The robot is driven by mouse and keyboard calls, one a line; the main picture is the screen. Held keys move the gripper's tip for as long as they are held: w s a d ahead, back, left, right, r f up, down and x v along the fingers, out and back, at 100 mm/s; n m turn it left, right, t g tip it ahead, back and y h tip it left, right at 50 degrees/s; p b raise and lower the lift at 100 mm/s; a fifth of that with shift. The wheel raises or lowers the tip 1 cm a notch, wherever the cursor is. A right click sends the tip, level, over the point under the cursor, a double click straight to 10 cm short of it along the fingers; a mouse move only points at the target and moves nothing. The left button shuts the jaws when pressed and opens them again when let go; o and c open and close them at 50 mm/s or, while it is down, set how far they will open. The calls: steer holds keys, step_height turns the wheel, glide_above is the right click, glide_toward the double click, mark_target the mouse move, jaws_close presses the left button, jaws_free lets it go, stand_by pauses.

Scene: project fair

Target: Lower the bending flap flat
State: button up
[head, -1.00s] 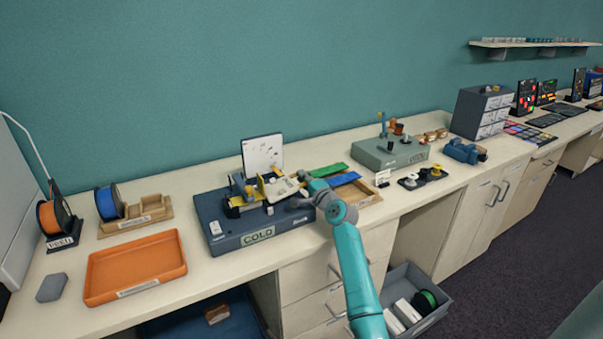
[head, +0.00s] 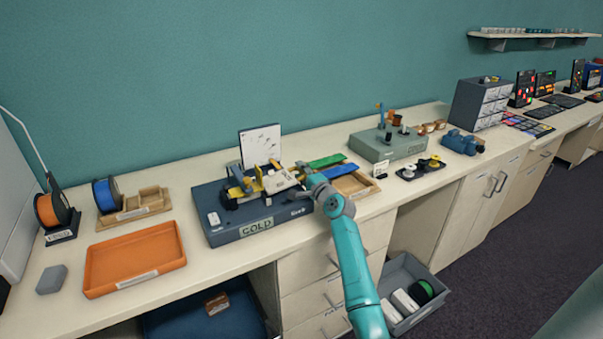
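The bending machine is a dark blue box (head: 218,232) with a "COLD" label on its front, on the bench left of centre. On its top are yellow and dark fittings and a cream plate (head: 279,181), which looks like the bending flap. The plate looks tilted, but its exact angle is too small to read. My gripper (head: 304,180) is at the right side of the plate, close to it or touching. The fingers are tiny and partly merge with the fittings, so their opening and any contact are unclear.
A white printed panel (head: 261,146) stands upright behind the fittings. A wooden tray (head: 370,190) with green and blue strips lies close on the right. An orange tray (head: 135,262) is on the left. A grey-green box (head: 370,150) stands further right. Open bench shows along the front edge.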

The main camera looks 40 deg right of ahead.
steer(key=shift+s, duration=0.1)
steer(key=v, duration=1.1)
steer(key=shift+s+a, duration=0.2)
steer(key=shift+s, duration=0.15)
steer(key=shift+r, duration=0.1)
